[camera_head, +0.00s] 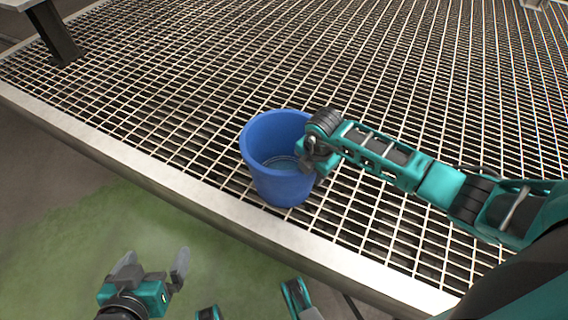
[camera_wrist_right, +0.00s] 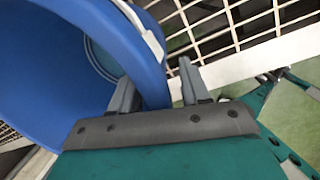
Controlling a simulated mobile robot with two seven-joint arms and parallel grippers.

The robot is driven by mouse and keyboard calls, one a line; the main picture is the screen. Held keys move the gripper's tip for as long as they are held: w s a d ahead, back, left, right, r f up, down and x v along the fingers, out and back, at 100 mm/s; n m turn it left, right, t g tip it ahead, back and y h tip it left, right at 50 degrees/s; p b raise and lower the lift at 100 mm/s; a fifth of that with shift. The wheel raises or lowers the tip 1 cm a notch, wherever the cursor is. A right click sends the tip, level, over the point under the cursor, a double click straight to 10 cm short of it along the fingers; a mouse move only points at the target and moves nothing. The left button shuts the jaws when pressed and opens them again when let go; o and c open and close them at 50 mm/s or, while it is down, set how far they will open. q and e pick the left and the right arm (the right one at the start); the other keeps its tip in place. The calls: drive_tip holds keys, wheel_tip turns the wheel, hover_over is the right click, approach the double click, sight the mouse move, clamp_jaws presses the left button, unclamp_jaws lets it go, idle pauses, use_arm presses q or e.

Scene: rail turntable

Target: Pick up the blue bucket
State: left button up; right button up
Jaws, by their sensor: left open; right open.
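The blue bucket (camera_head: 279,187) stands upright and open-topped on the metal grating. It also fills the left of the right wrist view (camera_wrist_right: 60,70). My right gripper (camera_head: 312,163) is at the bucket's right side. In the right wrist view, its open fingers (camera_wrist_right: 157,88) lie on either side of the bucket's wall, one inside and one outside. I cannot tell whether they touch it. A pale strip, perhaps a handle, shows at the rim in that view. My left gripper (camera_head: 152,262) is open and empty, low over the green floor, away from the bucket.
The grating (camera_head: 420,90) spreads wide behind and around the bucket, with a pale raised edge (camera_head: 200,198) in front of it. A dark post (camera_head: 55,35) stands at the far left. The grating left of the bucket is clear. Green floor (camera_head: 70,240) lies below the edge.

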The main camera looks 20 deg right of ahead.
drive_tip(key=shift+c, duration=0.4)
clamp_jaws()
drive_tip(key=shift+r, duration=0.1)
idle(0.8)
drive_tip(key=shift+w, duration=0.1)
